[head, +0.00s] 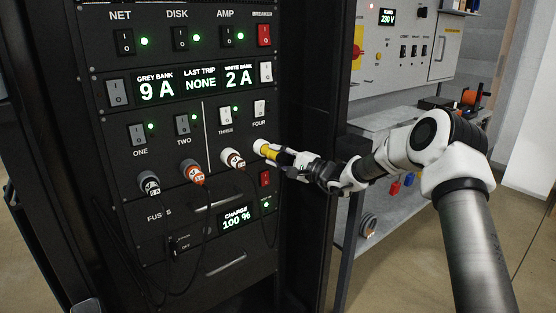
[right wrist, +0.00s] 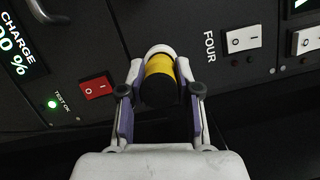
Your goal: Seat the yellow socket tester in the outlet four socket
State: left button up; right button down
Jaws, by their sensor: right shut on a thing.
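The yellow socket tester (head: 270,152) is held level against the rack front, under the label FOUR. It shows in the right wrist view (right wrist: 160,65) as a yellow band with a black rear end. A white round piece (right wrist: 159,50) is at its front, at the outlet four socket position. The socket opening is hidden, and I cannot tell how deep the tester sits. My right gripper (head: 291,160) is shut on the tester, with one finger on each side of it in the wrist view (right wrist: 160,100). My left gripper is not in view.
Plugs with cables sit under ONE (head: 149,183), TWO (head: 192,172) and THREE (head: 233,158), left of the tester. The white switch four (head: 260,108) is above it. A red switch (head: 265,179) is just below. A grey bench (head: 390,215) stands right of the rack.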

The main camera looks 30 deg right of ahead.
jog(key=shift+w+a+b, duration=0.1)
jog(key=shift+w+b, duration=1.1)
jog(key=shift+w, duration=0.05)
jog(key=c, duration=0.7)
grip_release()
jog(key=shift+v, duration=5.95)
jog(key=shift+f, duration=0.1)
